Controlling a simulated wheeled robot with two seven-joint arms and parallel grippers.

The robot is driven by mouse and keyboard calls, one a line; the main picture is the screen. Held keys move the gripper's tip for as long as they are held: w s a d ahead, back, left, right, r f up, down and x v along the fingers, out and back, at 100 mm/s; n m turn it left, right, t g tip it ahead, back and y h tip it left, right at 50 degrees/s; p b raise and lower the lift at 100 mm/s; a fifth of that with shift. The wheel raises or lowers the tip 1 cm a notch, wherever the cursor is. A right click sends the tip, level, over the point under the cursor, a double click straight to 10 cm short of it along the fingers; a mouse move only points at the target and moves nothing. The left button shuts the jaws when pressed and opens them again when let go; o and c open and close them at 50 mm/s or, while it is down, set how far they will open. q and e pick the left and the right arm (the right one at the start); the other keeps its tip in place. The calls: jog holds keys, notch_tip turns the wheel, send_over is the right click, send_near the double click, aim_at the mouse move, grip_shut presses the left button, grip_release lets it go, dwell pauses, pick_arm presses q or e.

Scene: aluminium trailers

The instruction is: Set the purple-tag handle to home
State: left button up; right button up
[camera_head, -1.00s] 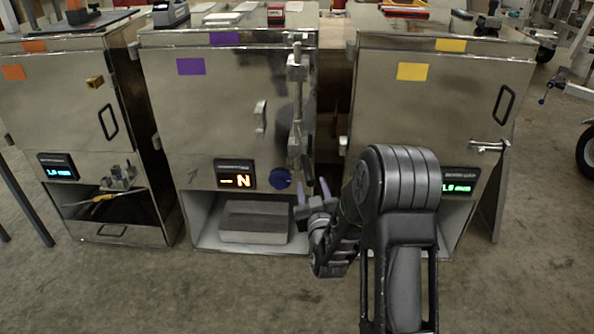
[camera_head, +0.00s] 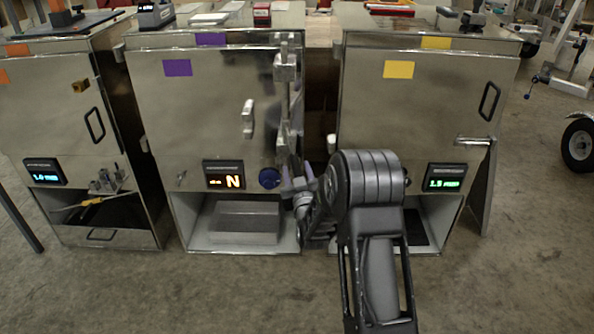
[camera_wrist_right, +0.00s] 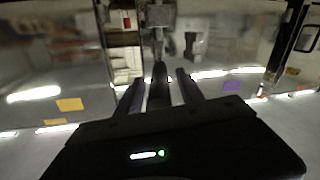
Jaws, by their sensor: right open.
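The purple-tag cabinet (camera_head: 205,110) stands in the middle, with purple tags (camera_head: 178,68) and a lit display (camera_head: 223,175) reading "- N". A metal handle bar (camera_head: 286,100) runs vertically along the right edge of its door, its lower end near my right gripper (camera_head: 297,175). My right gripper is open, its fingers pointing up around the handle's lower end. In the right wrist view, a dark bar (camera_wrist_right: 158,88) lies between the two fingers. I cannot tell whether they touch it. My left gripper is not in view.
A yellow-tag cabinet (camera_head: 385,110) stands to the right, an orange-tag cabinet (camera_head: 50,110) to the left.

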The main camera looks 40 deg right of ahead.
jog(key=shift+w+d, duration=0.1)
jog(key=shift+c, duration=0.4)
grip_shut()
dwell(1.0)
